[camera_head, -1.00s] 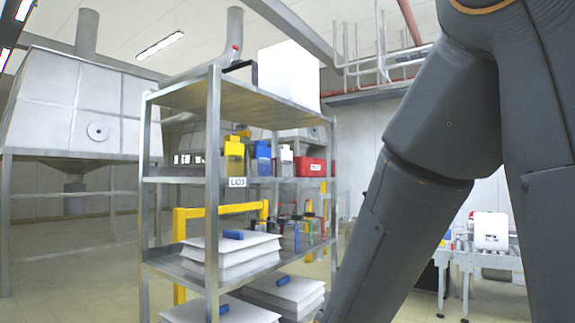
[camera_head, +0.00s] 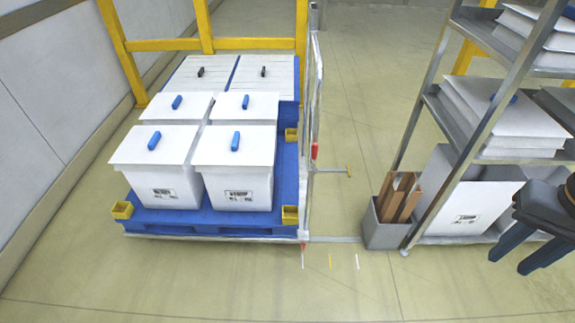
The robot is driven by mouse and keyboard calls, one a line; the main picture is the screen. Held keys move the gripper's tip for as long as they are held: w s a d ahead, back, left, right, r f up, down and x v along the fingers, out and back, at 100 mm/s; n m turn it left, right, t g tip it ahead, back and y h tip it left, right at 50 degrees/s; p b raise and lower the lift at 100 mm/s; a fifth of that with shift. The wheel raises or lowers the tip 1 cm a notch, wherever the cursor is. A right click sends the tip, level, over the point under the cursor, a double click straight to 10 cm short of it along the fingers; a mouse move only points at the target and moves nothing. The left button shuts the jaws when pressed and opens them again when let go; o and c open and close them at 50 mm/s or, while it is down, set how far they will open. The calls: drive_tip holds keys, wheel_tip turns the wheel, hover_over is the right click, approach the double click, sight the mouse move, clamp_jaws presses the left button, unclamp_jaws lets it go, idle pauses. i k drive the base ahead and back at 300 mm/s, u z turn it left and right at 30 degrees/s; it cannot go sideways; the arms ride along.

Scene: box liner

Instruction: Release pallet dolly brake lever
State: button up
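A blue pallet (camera_head: 180,217) carries several white lidded boxes (camera_head: 232,180) with blue handles. It stands left of the middle, low on the floor. A small red part (camera_head: 303,247) shows at its front right corner; I cannot tell surely whether it is the brake lever. Another red handle (camera_head: 315,151) sits on the upright metal gate or post beside the pallet. My gripper (camera_head: 512,263) is at the right edge, in front of the shelf rack and well apart from the pallet. Its two dark blue fingers are apart and nothing shows between them.
A metal rack (camera_head: 437,185) stands at the right with white boxes and stacked lids. A grey bin (camera_head: 386,230) with brown pieces stands at its foot. Yellow rails (camera_head: 165,45) run behind the pallet. The floor in front (camera_head: 200,285) is clear.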

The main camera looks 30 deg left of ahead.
sight(313, 170)
drive_tip(key=u, duration=1.3)
